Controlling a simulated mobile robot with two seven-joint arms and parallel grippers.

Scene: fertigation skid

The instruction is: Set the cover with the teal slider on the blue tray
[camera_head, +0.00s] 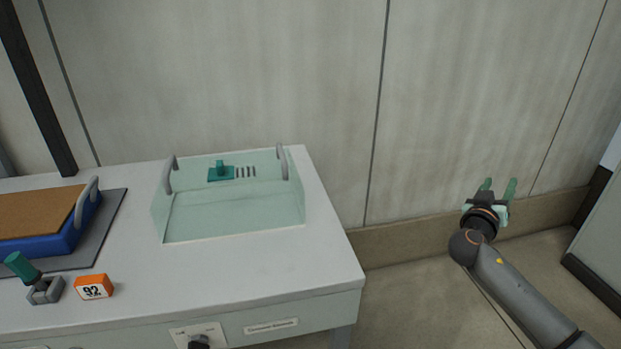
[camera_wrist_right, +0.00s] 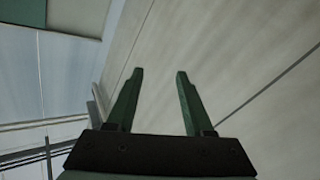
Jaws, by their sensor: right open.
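The clear, pale green cover (camera_head: 235,213) stands on the white bench, right of centre on its top. It has a grey handle at each side, and the teal slider (camera_head: 221,172) shows at its back beside several dark slots. The blue tray (camera_head: 62,240) is at the left, partly cut off by the picture's edge, with a brown surface on top and a grey handle. My right gripper (camera_head: 498,190) is open and empty, raised to the right of the bench, well away from the cover. Its green fingers (camera_wrist_right: 158,100) show apart in the right wrist view. My left gripper is not in view.
The white bench (camera_head: 250,270) has free room in front of the cover. A grey mat (camera_head: 112,210) lies under the tray. A panelled wall (camera_head: 300,70) is behind.

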